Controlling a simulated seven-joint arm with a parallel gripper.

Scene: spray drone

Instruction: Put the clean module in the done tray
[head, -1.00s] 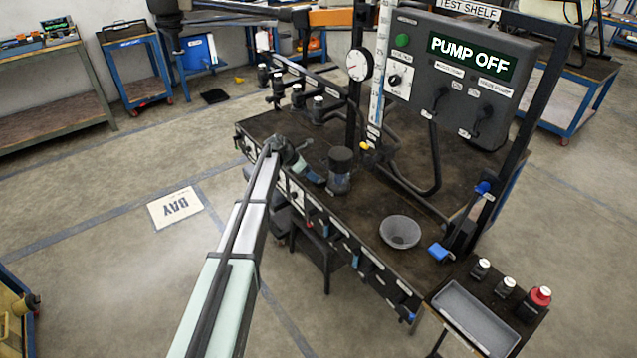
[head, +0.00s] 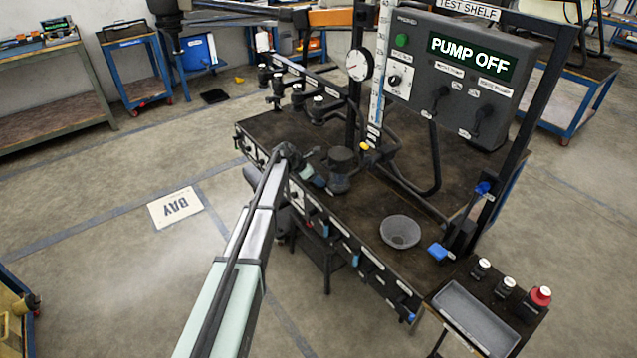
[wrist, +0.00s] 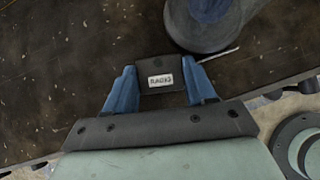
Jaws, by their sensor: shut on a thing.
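My gripper (wrist: 163,85) has its blue fingers shut on a small dark block (wrist: 160,68) with a white label, seen in the wrist view; the label's print is too small to read surely. The block is over or on the dark bench top; I cannot tell whether it touches. In the head view my gripper (head: 314,177) is at the bench's front edge, just left of a dark round canister, and the block cannot be made out.
The dark canister (head: 340,180) stands close beside my gripper; its base shows in the wrist view (wrist: 208,28). A grey bowl (head: 400,231), a blue clip (head: 439,251) and several small bottles are farther right. Pipes and a gauge panel rise behind.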

